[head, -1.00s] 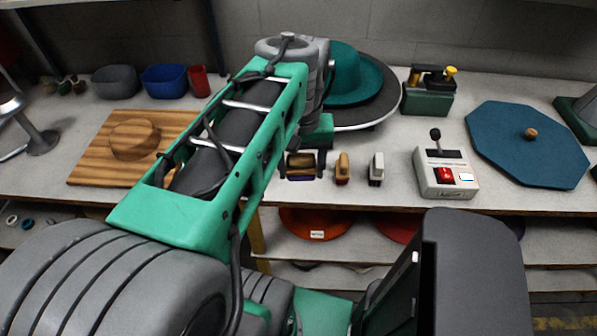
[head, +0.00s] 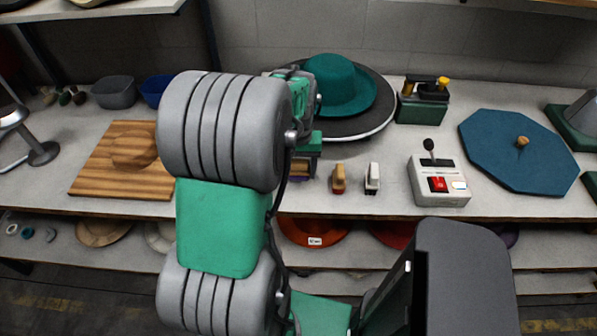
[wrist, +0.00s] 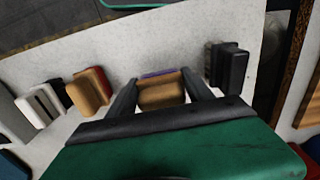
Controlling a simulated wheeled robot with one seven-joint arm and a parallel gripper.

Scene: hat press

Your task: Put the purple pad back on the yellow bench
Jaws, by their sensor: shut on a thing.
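The purple pad (wrist: 162,92) has a wooden back and a thin purple edge. In the wrist view it sits between the two dark fingers of my gripper (wrist: 160,88), which is shut on it. In the head view my gripper (head: 301,166) is low over the grey worktop, left of a tan and red pad (head: 338,179), with the held pad mostly hidden. I cannot tell whether the pad touches the worktop. I cannot make out a yellow bench in the current views.
A white and black pad (head: 372,178) and a control box (head: 438,185) stand to the right. A teal hat (head: 343,88) lies behind my gripper. In the wrist view a black block (wrist: 232,66) is close by the right finger. A wooden board (head: 112,170) lies left.

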